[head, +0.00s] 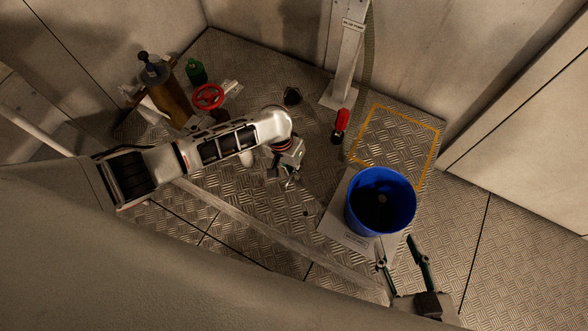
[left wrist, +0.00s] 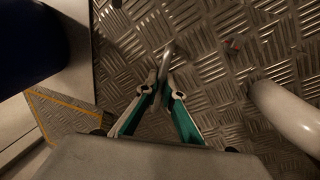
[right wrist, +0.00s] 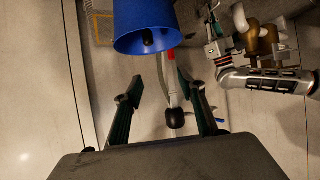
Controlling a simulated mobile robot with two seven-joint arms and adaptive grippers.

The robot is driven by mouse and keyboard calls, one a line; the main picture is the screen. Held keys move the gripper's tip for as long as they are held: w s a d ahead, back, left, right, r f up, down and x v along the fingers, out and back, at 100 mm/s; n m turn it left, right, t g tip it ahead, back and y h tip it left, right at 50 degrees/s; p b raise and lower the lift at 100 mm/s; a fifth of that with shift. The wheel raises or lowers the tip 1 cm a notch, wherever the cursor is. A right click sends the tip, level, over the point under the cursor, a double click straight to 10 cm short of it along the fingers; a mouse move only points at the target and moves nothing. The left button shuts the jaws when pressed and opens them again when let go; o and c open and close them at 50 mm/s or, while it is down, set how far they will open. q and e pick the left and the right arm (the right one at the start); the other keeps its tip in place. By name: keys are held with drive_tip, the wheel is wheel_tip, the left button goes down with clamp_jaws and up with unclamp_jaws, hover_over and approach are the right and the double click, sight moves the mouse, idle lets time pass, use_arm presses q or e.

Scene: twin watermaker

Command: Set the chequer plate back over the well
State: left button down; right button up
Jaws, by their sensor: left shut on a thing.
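My left gripper (head: 290,180) is low over the chequer plate (head: 265,195). In the left wrist view its fingertips (left wrist: 167,85) are closed together on a bent metal handle (left wrist: 168,58), with the patterned metal plate (left wrist: 215,50) just beneath. I cannot tell whether the plate is raised or lying flat. A yellow outline (head: 358,158) marks a rectangle of patterned floor at the back right; no open well is visible, and its place is unclear. My right gripper (head: 400,248) is open and empty in front of the blue bucket; its spread fingers also show in the right wrist view (right wrist: 168,90).
The blue bucket (head: 360,215) stands on a pale sheet (head: 335,225) between my grippers. A red-handled item (head: 342,121) is by the post (head: 346,60) and hose. A red handwheel (head: 208,96), brown cylinder (head: 168,100) and green container (head: 196,71) are at the back left. Walls enclose the back.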

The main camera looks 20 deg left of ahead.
use_arm(q)
drive_tip(key=shift+w, duration=0.15)
drive_tip(key=c, duration=2.2)
unclamp_jaws()
drive_tip(key=shift+f, duration=0.2)
drive_tip(key=shift+r, duration=0.1)
